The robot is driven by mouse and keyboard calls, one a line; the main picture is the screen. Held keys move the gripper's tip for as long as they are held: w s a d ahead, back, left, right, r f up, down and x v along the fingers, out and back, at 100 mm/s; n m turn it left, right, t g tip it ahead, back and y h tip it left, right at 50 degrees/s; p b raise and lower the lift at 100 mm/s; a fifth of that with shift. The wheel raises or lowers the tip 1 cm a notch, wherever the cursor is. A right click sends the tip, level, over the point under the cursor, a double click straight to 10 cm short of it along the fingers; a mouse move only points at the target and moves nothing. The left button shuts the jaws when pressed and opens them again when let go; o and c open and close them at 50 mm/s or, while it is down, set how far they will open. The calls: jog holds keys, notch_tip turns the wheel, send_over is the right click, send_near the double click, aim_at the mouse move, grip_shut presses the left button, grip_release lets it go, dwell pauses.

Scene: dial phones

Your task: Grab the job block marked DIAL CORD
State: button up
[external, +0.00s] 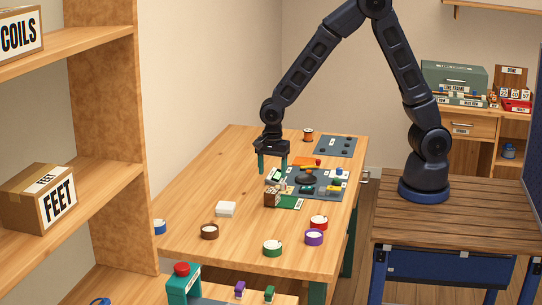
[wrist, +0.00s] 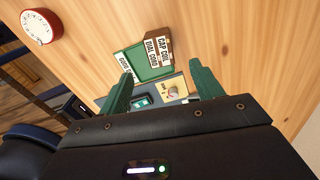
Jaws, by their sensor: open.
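The block marked DIAL CORD (wrist: 152,56) is brown with a white label. It stands against a block marked CAP COIL (wrist: 165,49) at the edge of a green tray (wrist: 152,73). In the external view the brown blocks (external: 271,198) form a small cluster on the table, their labels too small to read. My gripper (external: 272,171) hangs above the table, fingers down, behind the cluster. In the wrist view my gripper (wrist: 160,68) has its green fingers spread with nothing held; the blocks appear beyond and between the fingertips.
A grey mat (external: 318,187) with phone parts lies beside the blocks. The table's left side (external: 205,175) is mostly clear.

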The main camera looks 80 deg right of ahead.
aim_at(272, 190)
jog(key=shift+a+f, duration=0.1)
jog(key=shift+f, duration=4.75)
jog(key=c, duration=1.1)
jog(key=shift+w+r, duration=0.1)
